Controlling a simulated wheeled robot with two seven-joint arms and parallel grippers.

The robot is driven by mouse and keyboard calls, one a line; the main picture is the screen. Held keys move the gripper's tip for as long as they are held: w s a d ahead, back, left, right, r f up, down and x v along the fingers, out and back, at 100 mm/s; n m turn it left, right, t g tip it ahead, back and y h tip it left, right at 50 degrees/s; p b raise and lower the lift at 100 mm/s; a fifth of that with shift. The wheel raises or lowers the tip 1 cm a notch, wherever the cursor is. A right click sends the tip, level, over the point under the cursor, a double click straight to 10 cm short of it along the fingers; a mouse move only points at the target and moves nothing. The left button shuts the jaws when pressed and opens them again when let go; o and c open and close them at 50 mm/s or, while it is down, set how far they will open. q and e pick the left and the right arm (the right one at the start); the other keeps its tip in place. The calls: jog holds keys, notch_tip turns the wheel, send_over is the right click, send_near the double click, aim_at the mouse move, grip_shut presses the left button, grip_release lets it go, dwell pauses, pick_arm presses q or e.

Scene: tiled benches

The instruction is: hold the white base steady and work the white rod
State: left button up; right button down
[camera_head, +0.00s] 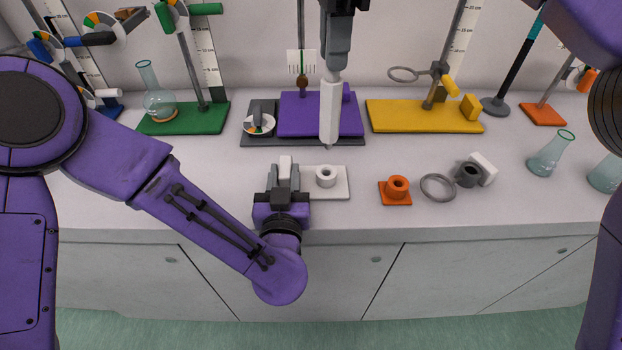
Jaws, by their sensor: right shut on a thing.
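The white base (338,188) is a flat plate near the front of the bench, with a round hollow boss (326,175) on top. My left gripper (284,178) is at the plate's left end. Its fingers stand on either side of a white upright block (285,163); I cannot tell whether they press on it. My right gripper (334,73) points down from the top and is shut on the upper end of the white rod (330,110). The rod hangs nearly upright, its lower end above and apart from the boss in the picture.
An orange base (397,189), a grey ring (437,187) and a dark grey collar with a white block (468,174) lie to the right. Purple (300,115), yellow (395,115) and green (180,122) stands line the back. Flasks (550,153) stand at the far right.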

pick_arm(q)
jog(key=o, duration=0.5)
jog(key=s, duration=0.7)
jog(key=shift+s, duration=0.3)
